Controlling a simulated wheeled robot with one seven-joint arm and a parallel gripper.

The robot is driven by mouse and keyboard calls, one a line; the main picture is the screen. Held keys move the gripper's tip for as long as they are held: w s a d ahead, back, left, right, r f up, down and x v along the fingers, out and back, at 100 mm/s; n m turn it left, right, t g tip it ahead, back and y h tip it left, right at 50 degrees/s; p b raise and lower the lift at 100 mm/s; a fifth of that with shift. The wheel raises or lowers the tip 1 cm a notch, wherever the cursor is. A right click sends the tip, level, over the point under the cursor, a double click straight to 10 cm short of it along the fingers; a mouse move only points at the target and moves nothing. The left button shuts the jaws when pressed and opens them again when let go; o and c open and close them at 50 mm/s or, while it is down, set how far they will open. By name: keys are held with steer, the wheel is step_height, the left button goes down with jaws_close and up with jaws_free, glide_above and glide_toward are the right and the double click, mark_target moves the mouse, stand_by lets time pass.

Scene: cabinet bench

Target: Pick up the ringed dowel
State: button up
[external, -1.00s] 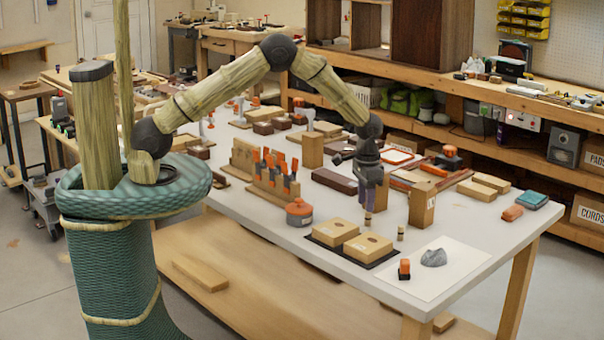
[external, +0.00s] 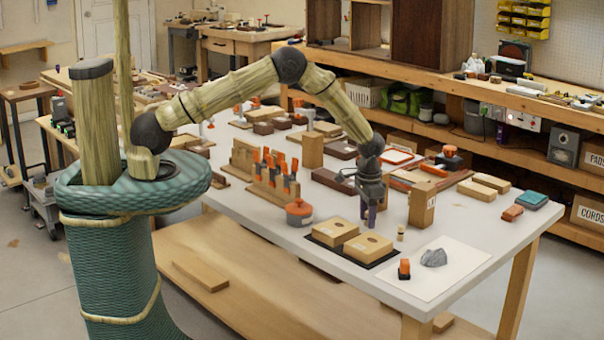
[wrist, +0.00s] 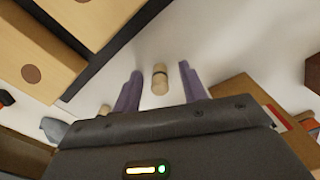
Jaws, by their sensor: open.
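The ringed dowel (wrist: 159,86), a short pale wooden peg with a dark band, shows in the wrist view between and beyond my two purple fingers, with a gap on each side. My gripper (wrist: 157,88) is open and points down at the table. In the external view, my gripper (external: 368,218) is low over the table, just behind the drilled blocks, and mostly hides this dowel. A second small dowel (external: 400,234) stands apart, to the right of my gripper. A small tan piece beside the left finger in the wrist view may be this one.
Two drilled wooden blocks (external: 367,247) sit on a dark mat close by. A tall wooden box (external: 422,205) stands right of my gripper. A lidded orange pot (external: 299,213) is to the left. White paper (external: 455,278) holds a grey rock (external: 433,258) and an orange-black item (external: 404,269).

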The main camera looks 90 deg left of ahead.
jaws_close()
steer(key=shift+r, duration=0.1)
stand_by(0.3)
step_height(320, 180, up, 10)
steer(key=shift+f+b, duration=0.1)
steer(key=shift+b, duration=0.55)
